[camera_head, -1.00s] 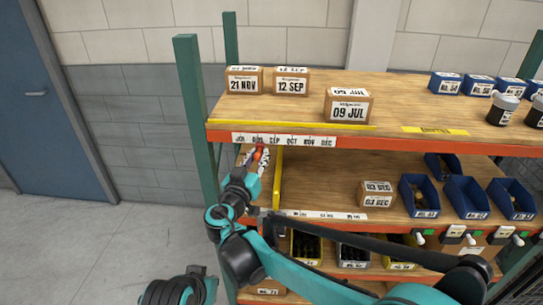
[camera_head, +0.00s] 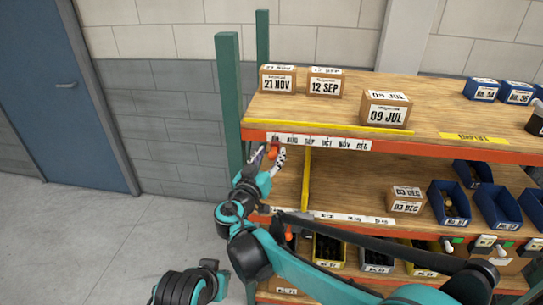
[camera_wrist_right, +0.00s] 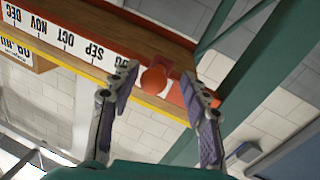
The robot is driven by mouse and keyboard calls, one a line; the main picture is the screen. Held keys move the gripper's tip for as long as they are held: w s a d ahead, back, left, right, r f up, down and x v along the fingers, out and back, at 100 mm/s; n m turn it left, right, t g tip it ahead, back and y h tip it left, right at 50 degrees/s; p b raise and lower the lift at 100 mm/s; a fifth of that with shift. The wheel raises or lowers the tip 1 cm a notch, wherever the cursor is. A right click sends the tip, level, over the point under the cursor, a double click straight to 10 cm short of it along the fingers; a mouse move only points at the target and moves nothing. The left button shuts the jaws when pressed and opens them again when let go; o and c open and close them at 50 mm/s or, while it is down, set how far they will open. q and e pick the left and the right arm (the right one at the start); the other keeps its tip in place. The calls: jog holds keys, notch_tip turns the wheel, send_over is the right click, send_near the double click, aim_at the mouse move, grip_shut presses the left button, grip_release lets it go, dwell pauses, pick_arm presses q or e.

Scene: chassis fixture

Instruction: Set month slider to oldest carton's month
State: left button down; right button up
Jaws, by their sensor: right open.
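The month strip (camera_head: 318,143) runs along the top shelf's front edge, with labels from JUL or AUG to DEC. The slider's orange-red knob (camera_head: 272,153) is at the strip's left end, around JUL; the label behind it is hidden. My right gripper (camera_head: 270,155) is open, a finger on each side of the knob. The wrist view shows the knob (camera_wrist_right: 154,79) between the spread fingers (camera_wrist_right: 160,88). Cartons marked 21 NOV (camera_head: 278,82), 12 SEP (camera_head: 324,86) and 09 JUL (camera_head: 386,113) stand on the top shelf.
A 03 DEC carton (camera_head: 405,200) sits on the middle shelf beside blue bins (camera_head: 449,205). A green post (camera_head: 229,100) stands just left of the slider. Yellow strips (camera_head: 306,180) edge the shelf bay. Open floor lies to the left.

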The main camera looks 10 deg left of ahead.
jog(key=shift+d, duration=0.1)
jog(key=shift+r, duration=0.15)
notch_tip(320, 180, up, 10)
jog(key=shift+f, duration=0.15)
dwell(0.3)
jog(key=s+d+f+g+h, duration=0.1)
jog(key=s+d+f+g, duration=0.3)
jog(key=d, duration=0.7)
jog(key=s+d+f+g+h, duration=0.15)
jog(key=s+d+f, duration=0.35)
jog(key=d, duration=0.5)
jog(key=s+d+f+g+y, duration=0.2)
jog(key=s+d+f+y, duration=0.1)
jog(key=s+f, duration=0.5)
jog(key=s+d+f+g+y, duration=0.3)
jog(key=s+d+f, duration=0.1)
jog(key=s+f, duration=0.5)
jog(key=shift+s+d+f, duration=0.15)
jog(key=shift+s+f, duration=0.1)
jog(key=shift+s, duration=0.95)
